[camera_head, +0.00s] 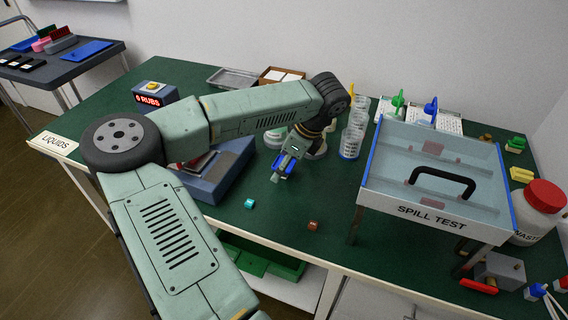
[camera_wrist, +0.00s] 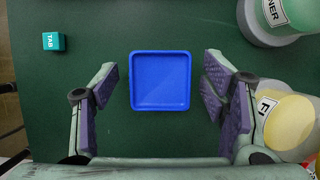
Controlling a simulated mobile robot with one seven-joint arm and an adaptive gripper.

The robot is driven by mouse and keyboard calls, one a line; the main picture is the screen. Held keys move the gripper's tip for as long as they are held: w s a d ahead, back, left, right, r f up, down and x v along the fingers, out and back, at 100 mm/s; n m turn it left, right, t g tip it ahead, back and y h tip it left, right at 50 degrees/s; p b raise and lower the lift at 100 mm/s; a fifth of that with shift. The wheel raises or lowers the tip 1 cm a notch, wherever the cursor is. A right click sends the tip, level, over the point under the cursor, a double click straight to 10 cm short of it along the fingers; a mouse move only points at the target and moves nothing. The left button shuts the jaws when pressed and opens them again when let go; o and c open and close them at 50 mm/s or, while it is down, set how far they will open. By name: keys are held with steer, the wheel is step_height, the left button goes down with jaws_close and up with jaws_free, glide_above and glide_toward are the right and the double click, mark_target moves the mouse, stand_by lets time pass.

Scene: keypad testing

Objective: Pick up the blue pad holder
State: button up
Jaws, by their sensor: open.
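The blue pad holder (camera_wrist: 160,81) is a shallow square blue tray. In the wrist view it lies flat on the green tabletop, between the two fingers. My gripper (camera_wrist: 160,88) is open, with one purple-padded finger on each side of the holder and a visible gap on both sides. In the head view, my gripper (camera_head: 283,170) points down over the middle of the green table. Blue shows there between the fingers, but the holder is mostly hidden.
A teal TAB cube (camera_wrist: 53,41) lies to the left. A labelled container (camera_wrist: 283,15) and a yellowish round container (camera_wrist: 290,122) stand close on the right. The clear SPILL TEST box (camera_head: 435,180) stands right of my gripper. A brown cube (camera_head: 313,225) lies near the front edge.

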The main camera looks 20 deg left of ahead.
steer(key=shift+f, duration=0.15)
steer(key=c, duration=1.3)
